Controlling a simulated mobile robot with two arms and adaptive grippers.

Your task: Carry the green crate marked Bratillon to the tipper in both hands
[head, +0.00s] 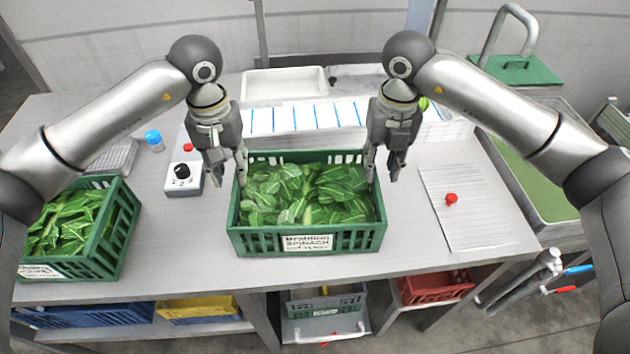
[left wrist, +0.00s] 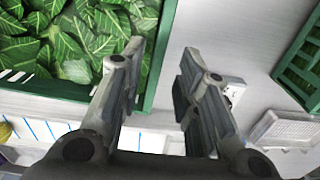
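The green crate (head: 240,240) stands on the table in the middle of the head view, full of spinach leaves (head: 305,193). Its white front label (head: 307,243) reads Bratillon Spinach. My left gripper (head: 230,182) is open at the crate's left wall. In the left wrist view, the crate's rim (left wrist: 164,45) lies between the two spread fingers (left wrist: 161,55), one on the leaf side and one outside. My right gripper (head: 382,179) is open at the right wall, one finger over the inner side and one outside. No tipper can be made out for sure.
Another green crate of leaves (head: 128,212) stands at the left. A small control box (head: 184,180) with a black knob sits between the crates. A paper sheet (head: 470,215) with a red button (head: 451,199) lies right. A white tray (head: 285,84) is behind.

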